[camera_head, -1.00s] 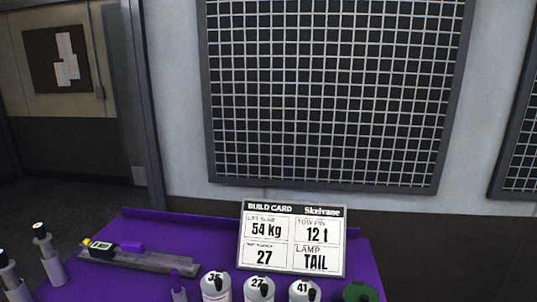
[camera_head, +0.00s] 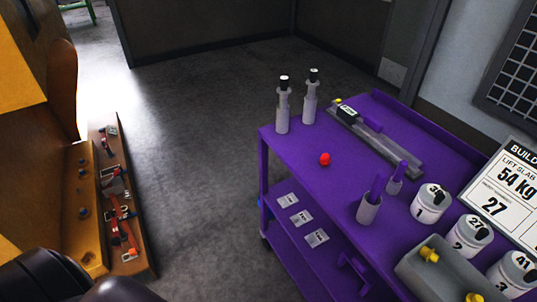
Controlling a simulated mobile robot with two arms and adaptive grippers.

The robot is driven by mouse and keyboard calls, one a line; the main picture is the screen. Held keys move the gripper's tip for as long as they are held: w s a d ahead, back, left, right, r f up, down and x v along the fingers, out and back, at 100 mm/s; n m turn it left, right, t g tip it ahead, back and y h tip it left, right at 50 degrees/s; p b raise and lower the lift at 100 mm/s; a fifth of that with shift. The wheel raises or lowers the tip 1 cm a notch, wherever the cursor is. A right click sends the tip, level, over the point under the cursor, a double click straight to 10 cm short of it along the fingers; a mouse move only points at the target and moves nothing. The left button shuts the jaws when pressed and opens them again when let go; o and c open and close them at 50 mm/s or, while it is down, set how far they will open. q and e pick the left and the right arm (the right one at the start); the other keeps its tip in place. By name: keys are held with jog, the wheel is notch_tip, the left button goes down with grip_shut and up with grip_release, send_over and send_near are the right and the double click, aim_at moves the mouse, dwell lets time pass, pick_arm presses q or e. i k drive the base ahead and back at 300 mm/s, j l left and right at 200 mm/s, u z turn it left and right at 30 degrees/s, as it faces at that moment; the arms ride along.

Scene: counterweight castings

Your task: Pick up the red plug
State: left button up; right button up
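The red plug (camera_head: 324,159) is a small round red piece. It lies on the top of the purple cart (camera_head: 300,182), near the cart's left edge, with bare purple surface around it. Neither of my grippers shows in the head view. Dark rounded shapes at the bottom left corner look like part of my own arm, with no fingers visible.
Two grey bottle-like posts (camera_head: 282,110) stand behind the plug. A grey rail (camera_head: 385,140), a grey cup (camera_head: 369,208), numbered canisters (camera_head: 430,204) and a grey bin with yellow knobs (camera_head: 440,270) fill the cart's right side. A tool board (camera_head: 122,200) stands left, across open floor.

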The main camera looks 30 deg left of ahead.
aim_at(324, 160)
jog(key=u, duration=3.85)
jog(key=z, duration=3.45)
jog(key=i+j+z, duration=0.3)
jog(key=j, duration=0.3)
jog(key=i+j+z, duration=0.15)
jog(key=j, duration=0.15)
